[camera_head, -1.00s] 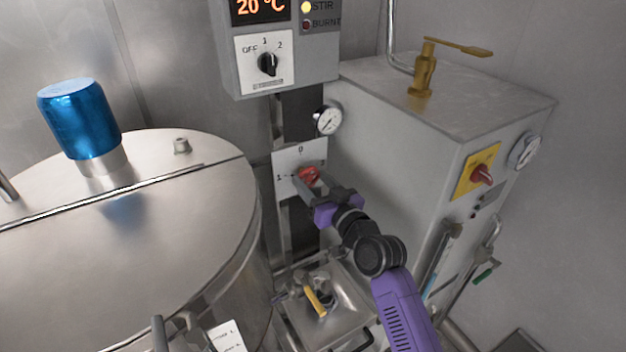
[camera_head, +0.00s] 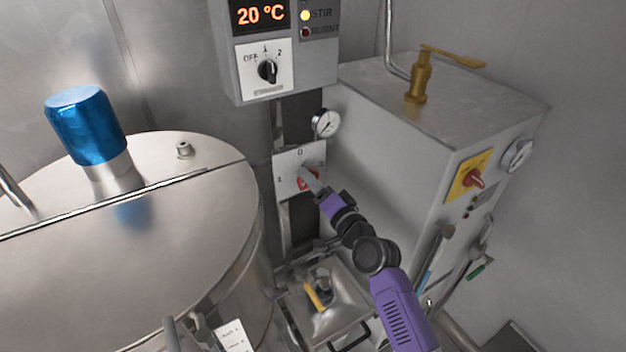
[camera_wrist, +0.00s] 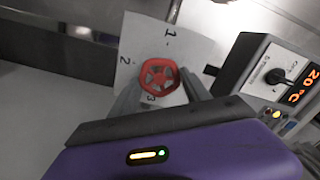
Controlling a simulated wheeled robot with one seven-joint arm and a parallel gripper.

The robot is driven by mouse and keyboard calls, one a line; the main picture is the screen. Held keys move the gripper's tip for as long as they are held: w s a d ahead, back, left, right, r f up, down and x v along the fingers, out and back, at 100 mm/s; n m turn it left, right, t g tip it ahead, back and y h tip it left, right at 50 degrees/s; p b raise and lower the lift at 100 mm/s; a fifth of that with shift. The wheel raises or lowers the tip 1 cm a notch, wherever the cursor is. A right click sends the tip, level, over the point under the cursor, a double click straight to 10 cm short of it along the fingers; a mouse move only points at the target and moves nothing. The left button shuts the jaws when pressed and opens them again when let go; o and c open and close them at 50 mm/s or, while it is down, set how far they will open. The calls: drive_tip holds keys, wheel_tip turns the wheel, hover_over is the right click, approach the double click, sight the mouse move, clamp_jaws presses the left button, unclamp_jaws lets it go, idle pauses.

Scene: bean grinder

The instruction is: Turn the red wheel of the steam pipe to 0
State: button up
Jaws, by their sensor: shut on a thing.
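The red wheel (camera_head: 308,183) sits on a white plate (camera_head: 284,160) on the wall post. In the head view the plate shows 0 at its top and 1 at its left, and my gripper covers part of the wheel. My gripper (camera_head: 311,178) is at the wheel, shut on it, rolled so that it looks narrow from the head. In the wrist view the wheel (camera_wrist: 158,76) shows its spokes between my two fingers. Numbers show around it there. I cannot tell which number the wheel points to.
A pressure gauge (camera_head: 326,123) is just above the plate. A control box (camera_head: 283,50) with a black knob hangs above. A steel drum (camera_head: 150,240) stands left, a grey cabinet (camera_head: 390,160) right. A steel lid with a yellow handle (camera_head: 316,296) is below.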

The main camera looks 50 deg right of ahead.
drive_tip(key=shift+m+p, duration=0.45)
drive_tip(key=shift+m, duration=0.85)
drive_tip(key=o, duration=1.4)
drive_tip(key=shift+s, duration=0.1)
drive_tip(key=v, duration=0.7)
drive_tip(key=shift+s+a+b, duration=0.1)
drive_tip(key=shift+s+b, duration=0.25)
drive_tip(key=shift+b, duration=0.05)
